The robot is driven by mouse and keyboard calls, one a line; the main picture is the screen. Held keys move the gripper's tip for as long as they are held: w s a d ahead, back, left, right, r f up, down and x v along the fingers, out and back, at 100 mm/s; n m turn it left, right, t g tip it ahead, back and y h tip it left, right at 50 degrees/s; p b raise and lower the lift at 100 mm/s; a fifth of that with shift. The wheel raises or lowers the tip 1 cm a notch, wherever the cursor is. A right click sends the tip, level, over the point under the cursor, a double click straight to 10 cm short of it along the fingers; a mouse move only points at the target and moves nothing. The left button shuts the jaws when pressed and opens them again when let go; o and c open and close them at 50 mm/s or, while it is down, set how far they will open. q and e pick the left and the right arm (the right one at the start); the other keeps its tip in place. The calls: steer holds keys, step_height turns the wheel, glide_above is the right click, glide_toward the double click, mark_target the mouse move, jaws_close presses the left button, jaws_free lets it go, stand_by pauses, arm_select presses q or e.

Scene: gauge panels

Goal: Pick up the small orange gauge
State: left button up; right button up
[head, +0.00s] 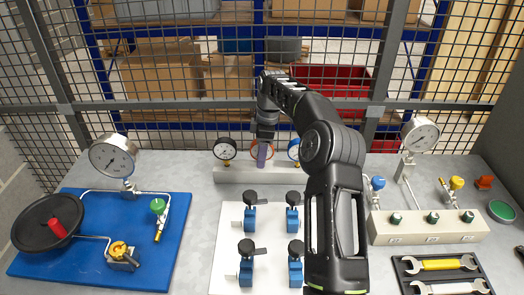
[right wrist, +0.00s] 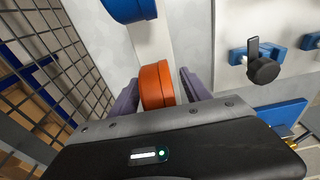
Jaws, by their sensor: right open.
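The small orange gauge (head: 254,154) stands on the pale grey rail at the back of the bench, between a black gauge and a blue gauge. It is mostly hidden behind my right gripper (head: 262,156) in the head view. In the right wrist view the round orange body (right wrist: 157,84) sits between the two purple-grey fingers of the right gripper (right wrist: 160,92). The fingers are open, one on each side of it. I cannot tell whether either finger touches it. My left gripper is not in view.
The black gauge (head: 225,150) and blue gauge (head: 294,149) stand close on either side. A white plate with blue valves (head: 250,219) lies in front. A blue board (head: 166,238) is at left, a beige manifold (head: 425,238) at right. Wire mesh (head: 180,110) rises behind.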

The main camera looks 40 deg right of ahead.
steer(key=shift+f, duration=0.8)
jaws_close()
stand_by(0.4)
